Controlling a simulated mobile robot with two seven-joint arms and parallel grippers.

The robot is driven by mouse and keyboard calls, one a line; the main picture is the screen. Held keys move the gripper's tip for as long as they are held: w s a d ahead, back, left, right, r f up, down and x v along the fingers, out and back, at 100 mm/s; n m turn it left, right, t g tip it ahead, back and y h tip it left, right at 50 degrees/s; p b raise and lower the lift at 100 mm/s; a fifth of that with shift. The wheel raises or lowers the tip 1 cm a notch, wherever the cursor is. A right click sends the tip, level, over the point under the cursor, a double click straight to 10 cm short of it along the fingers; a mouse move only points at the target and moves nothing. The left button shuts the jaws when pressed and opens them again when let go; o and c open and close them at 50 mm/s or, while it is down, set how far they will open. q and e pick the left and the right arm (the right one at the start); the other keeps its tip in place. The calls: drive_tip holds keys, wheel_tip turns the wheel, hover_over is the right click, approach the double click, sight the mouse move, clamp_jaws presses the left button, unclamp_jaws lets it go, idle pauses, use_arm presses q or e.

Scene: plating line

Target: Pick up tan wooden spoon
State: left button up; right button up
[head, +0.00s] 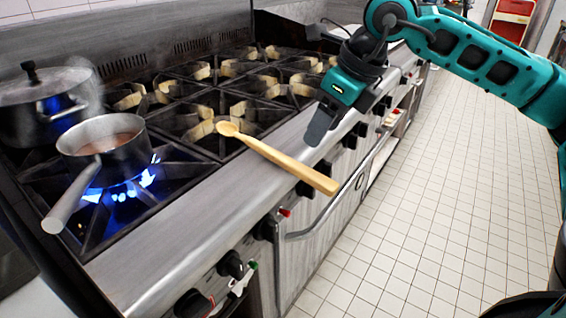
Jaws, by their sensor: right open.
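The tan wooden spoon (282,160) lies across the front of the stove. Its bowl rests by the burner grates and its handle crosses the steel front ledge, with the handle end sticking out past the edge above the knobs. My right gripper (318,130) points down just above and behind the spoon's handle in the picture, apart from it. It is open and holds nothing. My left gripper is not in view.
A saucepan (117,158) with brownish liquid sits over a lit blue flame at the left, its handle pointing forward. A lidded pot (45,105) stands behind it. Knobs and an oven rail (325,215) line the stove front. The tiled floor (440,190) is clear.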

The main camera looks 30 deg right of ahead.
hover_over(302, 168)
drive_tip(key=s, duration=0.2)
drive_tip(key=f, duration=0.5)
drive_tip(key=shift+d+f+b, duration=0.1)
drive_tip(key=shift+d+b, duration=0.15)
drive_tip(key=shift+b, duration=0.05)
drive_tip(key=shift+d+b+x, duration=0.2)
drive_tip(key=shift+b+x, duration=0.1)
drive_tip(key=shift+x, duration=2.45)
clamp_jaws()
